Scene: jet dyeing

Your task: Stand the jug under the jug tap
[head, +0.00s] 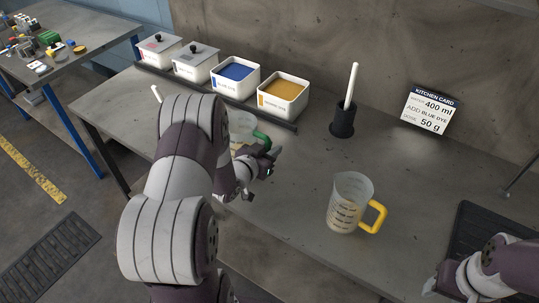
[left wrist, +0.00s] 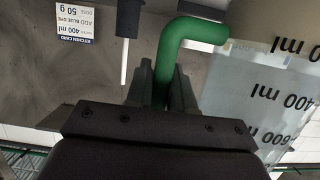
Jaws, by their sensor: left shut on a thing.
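A clear jug with a green handle (head: 241,124) is on the bench's left part, mostly hidden behind my left arm. My left gripper (head: 270,158) is shut on its green handle, which shows between the fingers in the left wrist view (left wrist: 180,50). The jug's marked wall (left wrist: 260,95) is beside the fingers there. I cannot tell if the jug touches the bench. A second clear jug with a yellow handle (head: 347,205) stands upright at the bench's middle right. My right arm is at the lower right; its jaw state is unclear. No jug tap can be made out.
White tubs of blue dye (head: 238,78) and orange dye (head: 283,97), beside two lidded tubs, line the back left. A black holder (head: 342,121) with a white stick and a kitchen card (head: 430,110) are behind. A black ribbed mat (head: 480,225) is at right. The bench centre is clear.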

